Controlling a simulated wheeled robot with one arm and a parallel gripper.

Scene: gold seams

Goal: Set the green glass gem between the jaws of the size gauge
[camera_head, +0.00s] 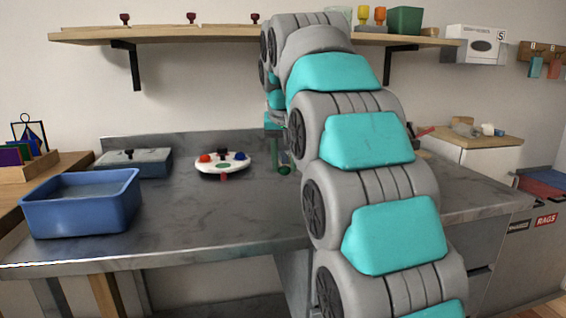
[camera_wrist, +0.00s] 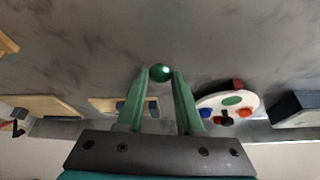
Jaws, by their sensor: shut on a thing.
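My gripper (camera_wrist: 160,76) has its two green fingers shut on the green glass gem (camera_wrist: 160,72), a round, shiny, dark green piece at the fingertips in the wrist view. The gem is held over the grey worktop. In the head view my own arm hides most of the gripper; a bit of green shows at its left edge. A pale wooden board (camera_wrist: 106,104) lies partly behind the left finger in the wrist view. It may be the size gauge, but its jaws cannot be made out.
A white round palette (camera_head: 222,165) with coloured pieces sits on the worktop (camera_head: 190,215); it also shows in the wrist view (camera_wrist: 211,102). A blue basin (camera_head: 80,207) stands at the left, with a grey case (camera_head: 135,163) behind. A wooden shelf (camera_head: 200,38) hangs above.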

